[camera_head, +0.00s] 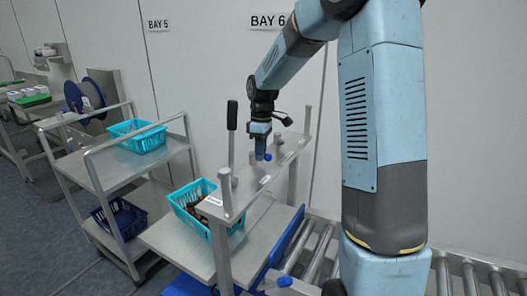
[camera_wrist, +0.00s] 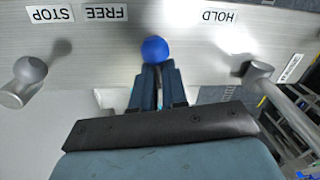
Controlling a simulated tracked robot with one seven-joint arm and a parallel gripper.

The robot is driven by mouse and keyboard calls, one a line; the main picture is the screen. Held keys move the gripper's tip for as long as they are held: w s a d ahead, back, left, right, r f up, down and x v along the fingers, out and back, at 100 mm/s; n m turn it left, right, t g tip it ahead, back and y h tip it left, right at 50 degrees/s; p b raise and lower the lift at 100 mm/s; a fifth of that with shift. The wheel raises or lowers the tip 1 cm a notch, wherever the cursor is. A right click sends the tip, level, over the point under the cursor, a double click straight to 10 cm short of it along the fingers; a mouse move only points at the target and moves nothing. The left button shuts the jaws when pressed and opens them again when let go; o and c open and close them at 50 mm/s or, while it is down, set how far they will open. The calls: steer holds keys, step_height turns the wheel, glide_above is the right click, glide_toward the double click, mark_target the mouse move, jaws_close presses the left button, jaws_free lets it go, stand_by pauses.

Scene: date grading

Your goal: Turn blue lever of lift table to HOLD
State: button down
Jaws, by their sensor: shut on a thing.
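The lift table's top rail (camera_head: 245,190) carries the lever and its labels. In the wrist view, my gripper (camera_wrist: 156,80) is shut on the blue lever (camera_wrist: 155,49), whose round knob shows just beyond the fingertips. The lever's shaft is hidden by the fingers. The knob lies between the FREE label (camera_wrist: 105,13) and the HOLD label (camera_wrist: 217,17), nearer FREE. The STOP label (camera_wrist: 50,14) is further left. In the head view my gripper (camera_head: 261,150) points down at the rail.
Metal posts stand at both sides of the knob in the wrist view, one left (camera_wrist: 27,80) and one right (camera_wrist: 258,72). A black-handled lever (camera_head: 232,115) rises from the rail's left. A turquoise basket (camera_head: 186,193) with brown contents sits below. A roller conveyor (camera_head: 318,250) lies right.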

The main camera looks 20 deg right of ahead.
steer(key=m, duration=0.3)
steer(key=s+m, duration=0.1)
steer(key=m, duration=0.1)
steer(key=shift+a+m, duration=0.2)
steer(key=shift+m, duration=0.2)
steer(key=m, duration=0.3)
steer(key=shift+s+a+t+y, duration=0.25)
steer(key=shift+a+t+y, duration=0.05)
steer(key=shift+a, duration=0.1)
steer(key=shift+s+a+f+m, duration=0.1)
steer(key=shift+a+m, duration=0.15)
steer(key=shift+m, duration=0.7)
steer(key=shift+a+m, duration=0.2)
steer(key=shift+m, duration=0.75)
steer(key=c, duration=1.3)
jaws_free()
steer(key=shift+a, duration=0.1)
steer(key=shift+o, duration=0.7)
steer(key=shift+r, duration=0.2)
